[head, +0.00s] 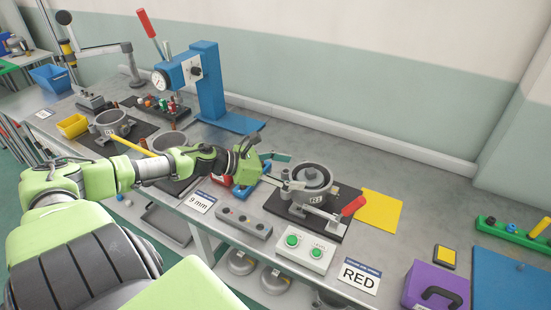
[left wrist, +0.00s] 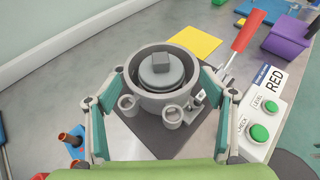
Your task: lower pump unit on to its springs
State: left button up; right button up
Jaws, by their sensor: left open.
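A round grey housing marked 123 (head: 318,197) stands on a dark base plate at the middle of the bench. The pump unit (left wrist: 160,68), a dark grey cylinder with a small square block on top, sits inside the housing's ring; its top also shows in the head view (head: 311,171). The springs are hidden, so I cannot tell whether it rests on them. My right gripper is not in view.
A red-handled clamp (head: 353,206) stands right of the housing. A two-button box (head: 305,250) and a RED label (head: 359,276) lie in front. A yellow sheet (head: 379,210) lies behind right. A blue press (head: 208,85) stands at left. Bench behind the housing is clear.

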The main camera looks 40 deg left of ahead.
pick_arm(q)
jog(key=shift+v, duration=2.45)
jog(key=shift+d+r, duration=0.15)
